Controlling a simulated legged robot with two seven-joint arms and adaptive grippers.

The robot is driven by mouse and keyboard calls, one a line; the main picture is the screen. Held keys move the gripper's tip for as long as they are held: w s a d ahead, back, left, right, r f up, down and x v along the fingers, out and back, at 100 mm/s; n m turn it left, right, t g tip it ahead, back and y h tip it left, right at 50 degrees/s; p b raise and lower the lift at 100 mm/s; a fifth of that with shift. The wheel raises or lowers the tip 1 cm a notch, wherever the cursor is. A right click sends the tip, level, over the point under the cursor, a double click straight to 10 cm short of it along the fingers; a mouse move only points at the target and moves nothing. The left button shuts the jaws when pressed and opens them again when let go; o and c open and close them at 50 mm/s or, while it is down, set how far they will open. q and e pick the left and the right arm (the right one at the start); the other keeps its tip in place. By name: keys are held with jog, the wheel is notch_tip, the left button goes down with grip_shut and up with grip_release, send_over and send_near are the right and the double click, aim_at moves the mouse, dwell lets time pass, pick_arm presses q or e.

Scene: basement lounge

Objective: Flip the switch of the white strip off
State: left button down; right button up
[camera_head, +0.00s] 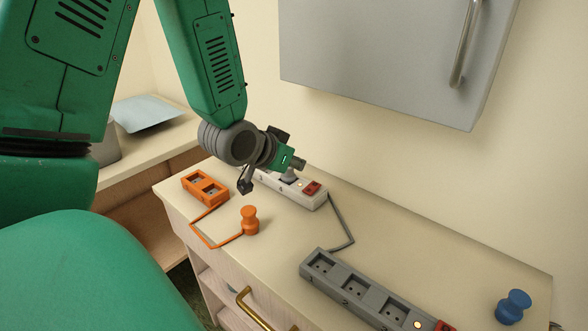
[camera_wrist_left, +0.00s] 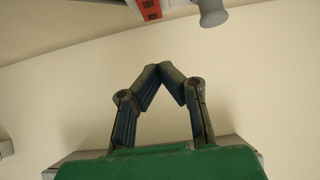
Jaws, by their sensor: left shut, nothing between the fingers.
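The white strip (camera_head: 313,201) lies on the cabinet top near the wall, with a red switch (camera_head: 312,187) at its right end. A grey plug-like piece (camera_head: 288,178) sits on the strip, partly hidden by my left gripper. My left gripper (camera_head: 300,163) is just above and behind the strip in the head view, shut and empty. In the wrist view its fingertips (camera_wrist_left: 166,68) meet over bare surface. A red switch (camera_wrist_left: 149,9) shows at the top edge there, apart from the fingers, with a grey round-ended piece (camera_wrist_left: 212,12) to its right. My right gripper is not in view.
An orange strip (camera_head: 205,188) and orange plug (camera_head: 249,221) lie to the left. A grey strip (camera_head: 350,295) with a red switch and lit lamp is in front. A blue plug (camera_head: 513,307) stands far right. A grey wall cabinet (camera_head: 380,55) hangs above.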

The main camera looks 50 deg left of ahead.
pick_arm(q)
send_over(312, 185)
jog(key=f, duration=0.4)
jog(key=shift+s+f+b, duration=0.3)
jog(key=shift+s, duration=0.05)
notch_tip(312, 185, down, 2)
jog(key=shift+f, duration=0.15)
jog(key=shift+f+b, duration=0.3)
jog(key=shift+f, duration=0.2)
jog(key=shift+w, duration=0.1)
jog(key=shift+s+d+f+p, duration=0.15)
jog(key=shift+s+p, duration=0.15)
jog(key=shift+s, duration=0.6)
